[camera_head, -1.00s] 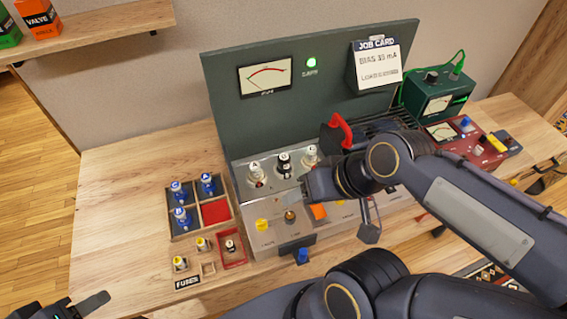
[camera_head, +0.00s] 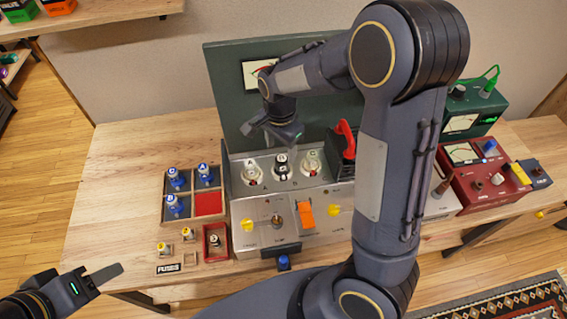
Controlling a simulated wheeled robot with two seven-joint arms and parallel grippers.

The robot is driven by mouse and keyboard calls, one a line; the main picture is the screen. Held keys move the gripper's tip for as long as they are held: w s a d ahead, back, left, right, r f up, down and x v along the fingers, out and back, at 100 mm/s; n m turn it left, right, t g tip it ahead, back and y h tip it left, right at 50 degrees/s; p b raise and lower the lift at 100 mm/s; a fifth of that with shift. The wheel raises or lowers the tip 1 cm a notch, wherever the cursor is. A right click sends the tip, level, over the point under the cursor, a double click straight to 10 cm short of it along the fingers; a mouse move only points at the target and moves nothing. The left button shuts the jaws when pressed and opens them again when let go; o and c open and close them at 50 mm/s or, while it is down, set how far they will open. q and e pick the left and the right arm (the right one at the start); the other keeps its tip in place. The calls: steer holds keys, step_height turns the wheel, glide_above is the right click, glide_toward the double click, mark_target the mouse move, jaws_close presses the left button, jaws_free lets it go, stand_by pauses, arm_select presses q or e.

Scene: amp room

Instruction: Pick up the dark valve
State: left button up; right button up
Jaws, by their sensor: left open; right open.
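The dark valve (camera_head: 282,165), with a black body and white markings, stands upright in the middle socket of the amp chassis (camera_head: 262,212). A pale valve (camera_head: 251,173) stands to its left and another pale valve (camera_head: 311,163) to its right. My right gripper (camera_head: 276,132) is open and empty above and slightly behind the dark valve, pointing down, apart from it. My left gripper (camera_head: 97,281) is open and empty at the lower left, in front of the bench and far from the valves.
A wooden tray (camera_head: 190,192) with blue-based valves and a bare red compartment lies left of the chassis. Fuses and a red-edged box (camera_head: 216,241) sit in front of it. A red-handled switch (camera_head: 344,140) stands right of the valves. The green panel (camera_head: 228,95) rises behind.

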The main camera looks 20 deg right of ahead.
mark_target(282, 158)
step_height(282, 158, down, 6)
steer(key=shift+d+f+p, duration=0.1)
steer(key=shift+f+p, duration=0.1)
steer(key=shift+p, duration=0.2)
steer(key=shift+s, duration=0.1)
steer(key=shift+c, duration=0.2)
steer(key=c, duration=1)
steer(key=shift+r, duration=0.1)
steer(key=shift+c, duration=0.2)
